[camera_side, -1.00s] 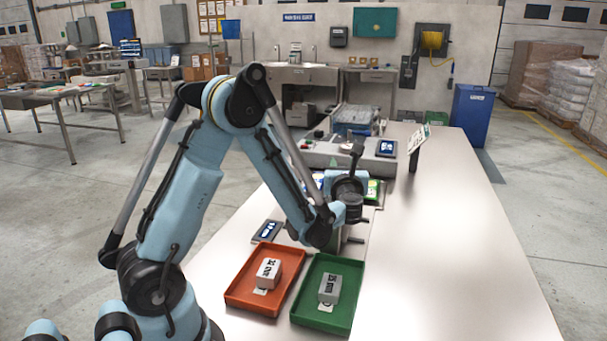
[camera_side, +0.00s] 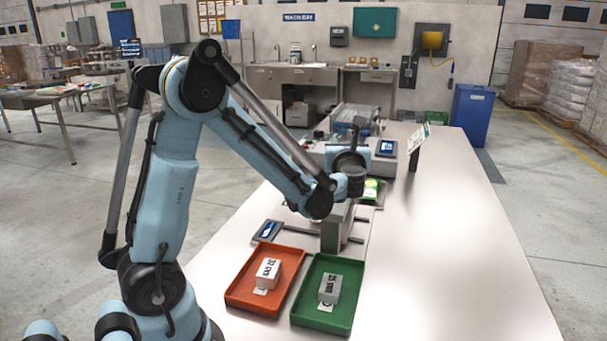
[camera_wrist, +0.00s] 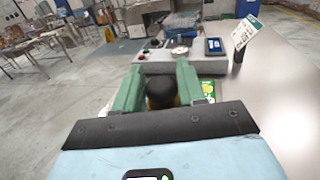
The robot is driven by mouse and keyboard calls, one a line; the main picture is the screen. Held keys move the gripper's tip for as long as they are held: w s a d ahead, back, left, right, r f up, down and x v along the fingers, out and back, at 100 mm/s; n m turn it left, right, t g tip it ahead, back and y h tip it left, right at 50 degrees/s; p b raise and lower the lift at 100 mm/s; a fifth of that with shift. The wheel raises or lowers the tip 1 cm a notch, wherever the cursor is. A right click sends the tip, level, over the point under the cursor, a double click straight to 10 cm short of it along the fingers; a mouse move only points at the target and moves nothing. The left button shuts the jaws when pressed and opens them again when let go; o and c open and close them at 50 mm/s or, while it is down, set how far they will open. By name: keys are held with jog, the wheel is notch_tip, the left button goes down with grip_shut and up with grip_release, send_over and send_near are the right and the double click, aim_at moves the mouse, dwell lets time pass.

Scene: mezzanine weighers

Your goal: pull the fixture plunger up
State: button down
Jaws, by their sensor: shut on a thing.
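The fixture plunger shows as a round black knob (camera_wrist: 161,94) in the wrist view, between the two green fingers of my gripper (camera_wrist: 160,78). My gripper is shut on the knob. In the side view my gripper (camera_side: 347,196) is over the grey fixture block (camera_side: 332,236) on the bench. The arm's end hides the knob there. The lower part of the plunger is hidden in both views, so I cannot tell how high it stands.
A grey console (camera_side: 380,165) and upright sign (camera_side: 417,139) stand farther back. The bench's right side is clear.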

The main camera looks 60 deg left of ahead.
jog(key=shift+r, duration=0.2)
jog(key=c, duration=0.8)
grip_release()
jog(key=shift+o, duration=0.2)
jog(key=shift+d, duration=0.15)
jog(key=v, duration=1.2)
jog(key=shift+f, duration=0.1)
